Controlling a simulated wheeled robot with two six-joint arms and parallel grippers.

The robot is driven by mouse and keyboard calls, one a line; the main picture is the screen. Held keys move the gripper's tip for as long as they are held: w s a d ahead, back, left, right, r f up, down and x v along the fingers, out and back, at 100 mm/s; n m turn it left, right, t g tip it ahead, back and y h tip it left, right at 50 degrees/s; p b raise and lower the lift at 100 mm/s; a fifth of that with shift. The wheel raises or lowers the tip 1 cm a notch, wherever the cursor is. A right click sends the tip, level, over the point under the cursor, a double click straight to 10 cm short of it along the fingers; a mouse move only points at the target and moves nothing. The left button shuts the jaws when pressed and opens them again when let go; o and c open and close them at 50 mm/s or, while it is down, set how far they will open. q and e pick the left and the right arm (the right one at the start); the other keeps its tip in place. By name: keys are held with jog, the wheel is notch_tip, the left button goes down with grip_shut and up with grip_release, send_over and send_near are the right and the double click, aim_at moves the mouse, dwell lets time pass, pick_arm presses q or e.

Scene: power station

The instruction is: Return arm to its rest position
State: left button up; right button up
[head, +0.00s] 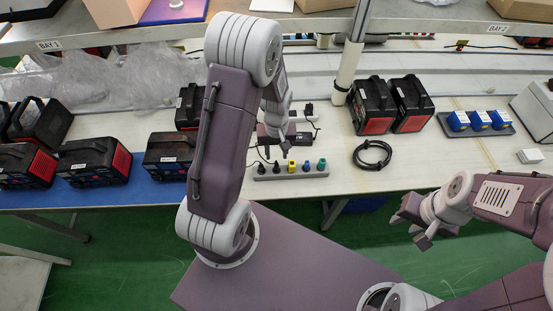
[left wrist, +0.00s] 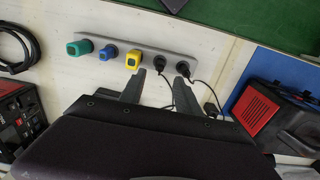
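My left arm reaches over the table in the head view. Its gripper (head: 276,146) points down just behind a grey power strip (head: 312,175). In the left wrist view the two fingers (left wrist: 156,82) are apart, with nothing held between them. The strip (left wrist: 205,64) carries a yellow plug (left wrist: 134,60), a blue plug (left wrist: 108,53), a green plug (left wrist: 80,47) and black plugs with cords (left wrist: 183,68). One black plug (left wrist: 160,62) lies just ahead of the gap between the fingers. My right gripper (head: 416,229) is open and empty above the green floor, in front of the table.
Black-and-red power units (head: 95,160) stand on a blue mat at left; two more (head: 372,106) stand right of the post (head: 350,68). A coiled black cable (head: 372,155) lies on the table. Blue items (head: 480,121) sit in a grey holder. A shelf crosses above.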

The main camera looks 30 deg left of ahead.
pick_arm(q)
jog(key=shift+r, duration=0.4)
